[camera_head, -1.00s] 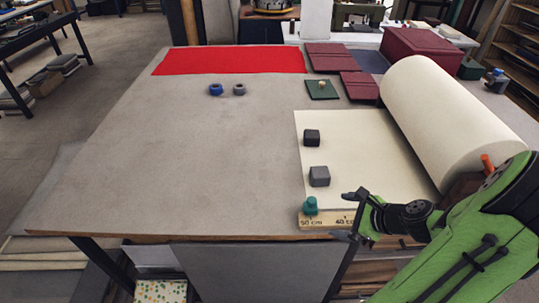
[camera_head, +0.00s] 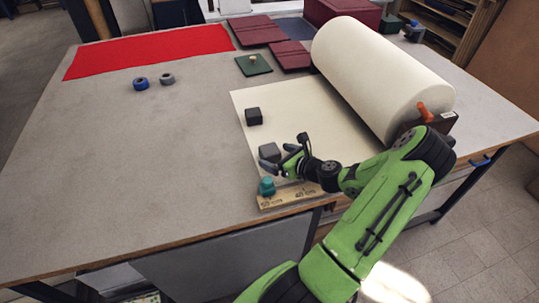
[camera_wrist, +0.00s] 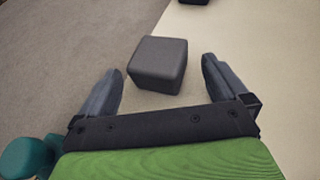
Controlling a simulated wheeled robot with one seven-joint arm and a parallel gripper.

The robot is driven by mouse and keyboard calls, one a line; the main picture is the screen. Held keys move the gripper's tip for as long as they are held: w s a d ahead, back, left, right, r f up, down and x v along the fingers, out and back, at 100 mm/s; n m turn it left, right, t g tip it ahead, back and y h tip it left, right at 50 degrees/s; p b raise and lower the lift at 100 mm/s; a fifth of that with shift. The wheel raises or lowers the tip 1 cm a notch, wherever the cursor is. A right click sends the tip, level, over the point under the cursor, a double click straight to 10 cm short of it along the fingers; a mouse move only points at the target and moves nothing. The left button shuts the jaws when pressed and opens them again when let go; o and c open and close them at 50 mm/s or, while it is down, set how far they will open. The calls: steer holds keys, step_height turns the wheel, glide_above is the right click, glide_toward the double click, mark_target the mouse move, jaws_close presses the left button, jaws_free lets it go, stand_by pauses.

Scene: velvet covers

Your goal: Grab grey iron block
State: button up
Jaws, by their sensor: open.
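A dark grey block (camera_head: 268,152) sits on the cream paper sheet near the front edge of the table. In the wrist view the grey block (camera_wrist: 158,63) lies ahead of and partly between my fingertips, with a gap on both sides. My gripper (camera_head: 285,153) is open and empty, just beside the block in the head view; its two fingers straddle the block's near side in the wrist view (camera_wrist: 161,72). A darker, nearly black block (camera_head: 253,116) stands farther back on the same sheet.
The table's left middle is clear.

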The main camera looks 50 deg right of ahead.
mark_target(270, 153)
steer(key=x, duration=0.4)
steer(key=shift+w, duration=0.15)
steer(key=shift+c, duration=0.8)
jaws_close()
steer(key=shift+r, duration=0.1)
